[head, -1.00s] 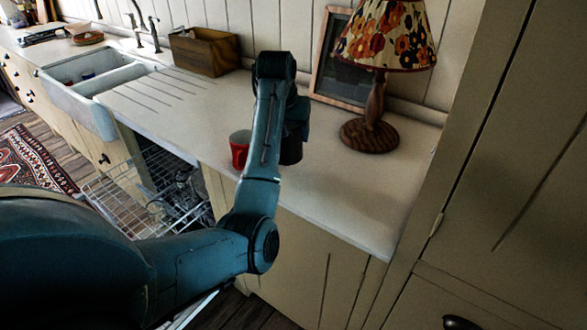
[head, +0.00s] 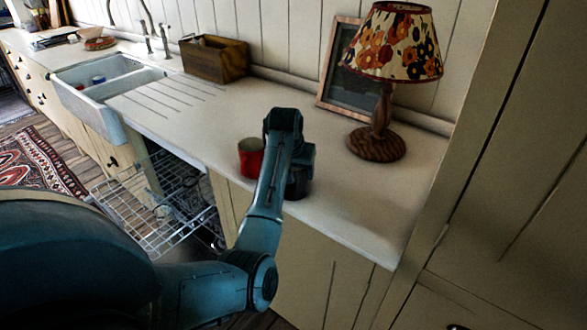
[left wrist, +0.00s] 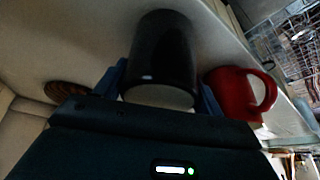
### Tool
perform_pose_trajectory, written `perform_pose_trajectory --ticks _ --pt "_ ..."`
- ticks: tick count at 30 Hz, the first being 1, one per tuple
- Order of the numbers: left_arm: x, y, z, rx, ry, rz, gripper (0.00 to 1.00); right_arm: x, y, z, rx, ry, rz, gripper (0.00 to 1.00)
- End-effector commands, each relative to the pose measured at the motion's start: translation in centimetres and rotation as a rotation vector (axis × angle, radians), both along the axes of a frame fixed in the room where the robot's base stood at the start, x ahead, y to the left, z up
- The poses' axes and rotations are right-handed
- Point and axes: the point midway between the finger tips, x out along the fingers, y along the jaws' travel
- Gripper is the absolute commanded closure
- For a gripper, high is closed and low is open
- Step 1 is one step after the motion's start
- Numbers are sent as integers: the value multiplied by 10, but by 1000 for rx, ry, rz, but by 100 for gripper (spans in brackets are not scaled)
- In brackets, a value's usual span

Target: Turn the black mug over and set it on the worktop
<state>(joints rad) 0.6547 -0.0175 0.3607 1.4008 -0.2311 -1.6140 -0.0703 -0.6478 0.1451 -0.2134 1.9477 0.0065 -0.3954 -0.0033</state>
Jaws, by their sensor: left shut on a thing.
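The black mug (head: 297,186) is low at the worktop's front edge in the head view, mostly hidden behind my left gripper. In the left wrist view the black mug (left wrist: 161,52) stands between the two blue fingers, with a pale round end toward the camera. My left gripper (left wrist: 160,88) is shut on it; it also shows in the head view (head: 298,165). I cannot tell whether the mug touches the worktop (head: 225,120). My right gripper is not in view.
A red mug (head: 250,158) stands close left of the black mug; its handle shows in the left wrist view (left wrist: 264,92). A lamp (head: 378,140) and a framed board (head: 340,85) stand behind. A wooden box (head: 212,62) and sink lie left. An open dishwasher rack (head: 150,215) is below.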

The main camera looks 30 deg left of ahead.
Motion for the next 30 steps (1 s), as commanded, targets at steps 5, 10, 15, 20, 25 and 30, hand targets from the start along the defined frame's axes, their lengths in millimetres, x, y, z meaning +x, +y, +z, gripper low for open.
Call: perform_pose_trajectory --ticks 5,10,15,20,25,30 --pt "0 0 -1 1 1 0 18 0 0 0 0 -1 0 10" --pt "0 0 0 1 1 0 9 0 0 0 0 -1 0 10" --pt "0 0 0 1 0 0 9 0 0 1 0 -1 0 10" --pt "-3 -1 12 2 -3 0 9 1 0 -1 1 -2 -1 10" --pt "-15 -5 43 2 -6 2 9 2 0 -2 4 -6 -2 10" --pt "-29 -9 78 2 -5 1 9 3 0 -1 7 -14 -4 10"
